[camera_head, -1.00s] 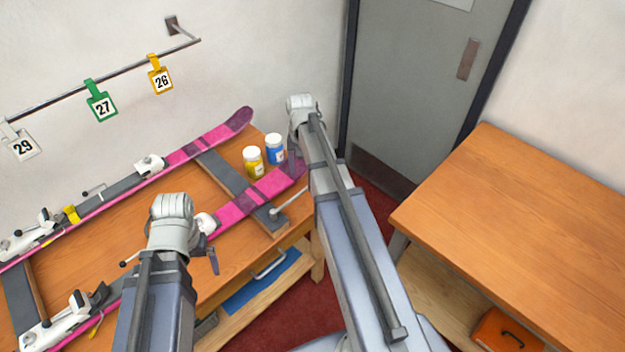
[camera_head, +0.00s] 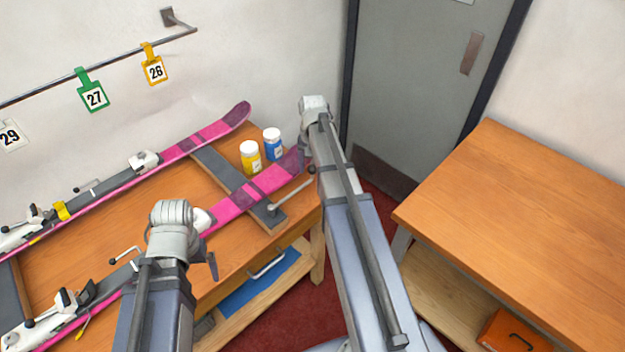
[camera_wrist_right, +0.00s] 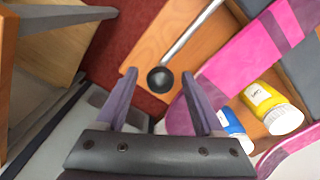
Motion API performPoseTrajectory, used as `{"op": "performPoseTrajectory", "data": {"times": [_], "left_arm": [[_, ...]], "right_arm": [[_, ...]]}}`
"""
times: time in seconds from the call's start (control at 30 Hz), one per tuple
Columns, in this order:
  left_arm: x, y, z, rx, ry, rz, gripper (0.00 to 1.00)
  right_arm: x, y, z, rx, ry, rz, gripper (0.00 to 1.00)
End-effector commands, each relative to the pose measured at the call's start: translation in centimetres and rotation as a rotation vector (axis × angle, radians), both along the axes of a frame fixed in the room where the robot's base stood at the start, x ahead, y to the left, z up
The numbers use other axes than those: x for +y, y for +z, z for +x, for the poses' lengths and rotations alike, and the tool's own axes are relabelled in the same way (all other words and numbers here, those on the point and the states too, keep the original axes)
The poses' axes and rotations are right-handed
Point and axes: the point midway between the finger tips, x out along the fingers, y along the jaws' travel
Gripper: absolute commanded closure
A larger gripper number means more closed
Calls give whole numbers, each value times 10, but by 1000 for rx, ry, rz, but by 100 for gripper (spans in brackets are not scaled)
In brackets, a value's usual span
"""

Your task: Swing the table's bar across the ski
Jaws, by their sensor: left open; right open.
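The table's bar (camera_head: 292,190) is a thin grey metal rod. It runs from its mount on the grey cross rest at the bench's right end toward my right gripper, beside the near pink ski (camera_head: 252,196) and not across it. In the right wrist view the bar (camera_wrist_right: 190,33) ends in a black ball knob (camera_wrist_right: 160,81). My right gripper (camera_wrist_right: 158,76) is open, with the knob showing between its fingertips; I cannot tell whether they touch it. In the head view its arm partly hides the ski tip. My left gripper (camera_head: 208,262) is open and empty by the bench's front edge.
A yellow bottle (camera_head: 250,158) and a blue bottle (camera_head: 272,144) stand between the skis near the bar. The far ski (camera_head: 215,130) lies along the wall side. A second wooden table (camera_head: 530,210) stands right, with red floor (camera_head: 300,308) between.

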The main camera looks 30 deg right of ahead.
Motion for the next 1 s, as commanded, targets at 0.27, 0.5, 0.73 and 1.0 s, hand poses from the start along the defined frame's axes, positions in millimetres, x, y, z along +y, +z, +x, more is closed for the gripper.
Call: {"op": "performPoseTrajectory", "data": {"times": [0.27,0.5,0.73,1.0], "left_arm": [[0,-27,0,0,0,0,0],[0,-26,0,0,0,0,0],[0,-26,0,0,0,0,0],[0,-26,0,0,0,0,0]], "right_arm": [[0,-27,0,0,0,0,30],[0,-26,0,0,0,0,30],[0,-26,0,0,0,0,53],[0,-26,0,0,0,0,83]]}}
